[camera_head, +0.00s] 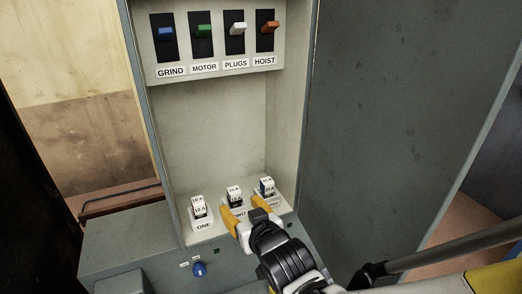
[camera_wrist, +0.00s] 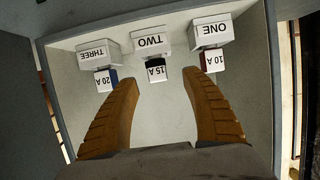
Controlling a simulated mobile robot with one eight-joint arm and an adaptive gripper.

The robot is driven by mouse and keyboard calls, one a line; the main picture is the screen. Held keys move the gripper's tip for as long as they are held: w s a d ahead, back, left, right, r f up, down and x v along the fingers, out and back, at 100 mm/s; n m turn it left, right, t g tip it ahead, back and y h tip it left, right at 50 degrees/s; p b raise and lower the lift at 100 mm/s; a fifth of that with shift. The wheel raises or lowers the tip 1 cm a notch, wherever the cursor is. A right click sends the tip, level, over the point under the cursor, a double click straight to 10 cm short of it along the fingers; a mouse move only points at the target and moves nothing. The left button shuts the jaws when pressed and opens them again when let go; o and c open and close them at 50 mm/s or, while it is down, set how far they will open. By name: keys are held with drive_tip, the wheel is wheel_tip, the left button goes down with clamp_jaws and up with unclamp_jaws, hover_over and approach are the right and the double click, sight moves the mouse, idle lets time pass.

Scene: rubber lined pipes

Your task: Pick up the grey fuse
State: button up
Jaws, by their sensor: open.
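Three small fuses sit in white holders in an open cabinet. The middle fuse (camera_wrist: 156,72), labelled 15 A, has a white label and a dark body; it is the closest to grey. It sits in the holder marked TWO (camera_wrist: 151,40) and also shows in the head view (camera_head: 234,191). My gripper (camera_wrist: 159,77) is open and empty, with its two orange fingers on either side of the middle fuse, seemingly just short of it. In the head view my gripper (camera_head: 243,207) is low in front of holder TWO, partly hiding it. I cannot tell whether the fingers touch anything.
A 10 A fuse with red (camera_wrist: 211,62) sits in holder ONE (camera_wrist: 211,33). A 20 A fuse with blue (camera_wrist: 105,80) sits in holder THREE (camera_wrist: 98,54). Four-colour switches line the panel (camera_head: 215,72) above. Cabinet walls and the door (camera_head: 405,110) bound the space.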

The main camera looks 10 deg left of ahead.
sight(236, 197)
drive_tip(key=b+x, duration=0.1)
drive_tip(key=x, duration=0.6)
drive_tip(key=shift+w+d+b, duration=0.1)
drive_tip(key=shift+w+b, duration=0.3)
drive_tip(key=shift+w, duration=0.05)
drive_tip(key=shift+r, duration=0.15)
drive_tip(key=shift+s, duration=0.1)
clamp_jaws()
